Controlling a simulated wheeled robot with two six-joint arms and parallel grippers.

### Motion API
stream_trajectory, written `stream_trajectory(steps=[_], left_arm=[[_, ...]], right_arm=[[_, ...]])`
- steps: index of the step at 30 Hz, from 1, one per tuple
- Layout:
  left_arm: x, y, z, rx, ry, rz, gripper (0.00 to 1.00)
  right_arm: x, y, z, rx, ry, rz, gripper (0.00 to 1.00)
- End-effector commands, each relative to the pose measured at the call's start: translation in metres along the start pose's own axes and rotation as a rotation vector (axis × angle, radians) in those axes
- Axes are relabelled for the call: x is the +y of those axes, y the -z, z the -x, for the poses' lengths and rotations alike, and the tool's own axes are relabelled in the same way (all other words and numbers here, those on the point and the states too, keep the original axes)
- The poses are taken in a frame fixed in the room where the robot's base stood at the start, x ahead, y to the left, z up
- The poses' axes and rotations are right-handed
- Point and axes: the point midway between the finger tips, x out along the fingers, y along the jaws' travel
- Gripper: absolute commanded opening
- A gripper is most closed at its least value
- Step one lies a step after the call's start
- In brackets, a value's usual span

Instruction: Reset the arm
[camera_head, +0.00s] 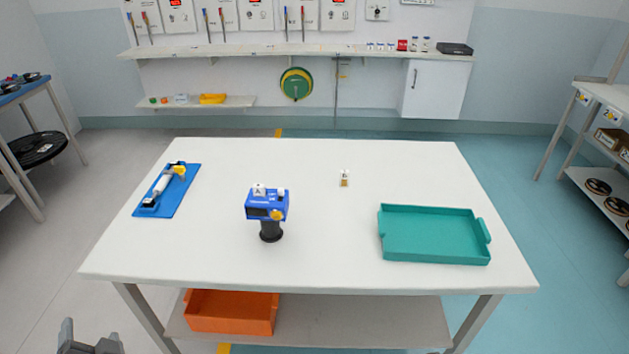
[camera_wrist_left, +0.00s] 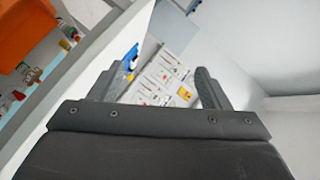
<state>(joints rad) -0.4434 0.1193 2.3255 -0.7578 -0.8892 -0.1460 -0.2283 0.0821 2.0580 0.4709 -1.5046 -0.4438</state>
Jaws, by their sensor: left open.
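My left gripper (camera_head: 90,342) shows at the bottom left of the head view, in front of the white table and below its top. Its two fingers stand apart with nothing between them. The left wrist view shows the same open gripper (camera_wrist_left: 168,90), with the table's edge to its left and the wall panels beyond. My right gripper is in neither view.
The white table (camera_head: 320,265) holds a blue board (camera_head: 182,196) with a syringe-like part, a blue device (camera_head: 266,205) on a black stand, a small bottle (camera_head: 344,178) and a teal tray (camera_head: 434,254). An orange bin (camera_head: 230,315) sits on the lower shelf. Side tables stand left and right.

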Motion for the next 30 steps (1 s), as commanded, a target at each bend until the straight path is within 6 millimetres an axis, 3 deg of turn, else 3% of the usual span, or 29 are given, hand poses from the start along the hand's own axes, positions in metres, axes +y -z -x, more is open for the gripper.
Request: stream_trajectory(steps=[1,6,12,19,30], left_arm=[[0.012,-0.016,0.007,-0.070,-0.078,0.069,0.71],[0.053,-0.052,0.038,-0.280,-0.331,0.248,0.71],[0.087,-0.071,0.078,-0.448,-0.551,0.348,0.71],[0.111,-0.082,0.124,-0.593,-0.757,0.402,0.71],[0.171,-0.113,0.087,-0.628,-0.775,0.393,0.71]], right_arm=[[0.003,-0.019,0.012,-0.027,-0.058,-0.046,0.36],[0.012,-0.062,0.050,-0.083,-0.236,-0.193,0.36],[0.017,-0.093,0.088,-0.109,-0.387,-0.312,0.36],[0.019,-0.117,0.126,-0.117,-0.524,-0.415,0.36],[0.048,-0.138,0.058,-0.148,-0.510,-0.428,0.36]])
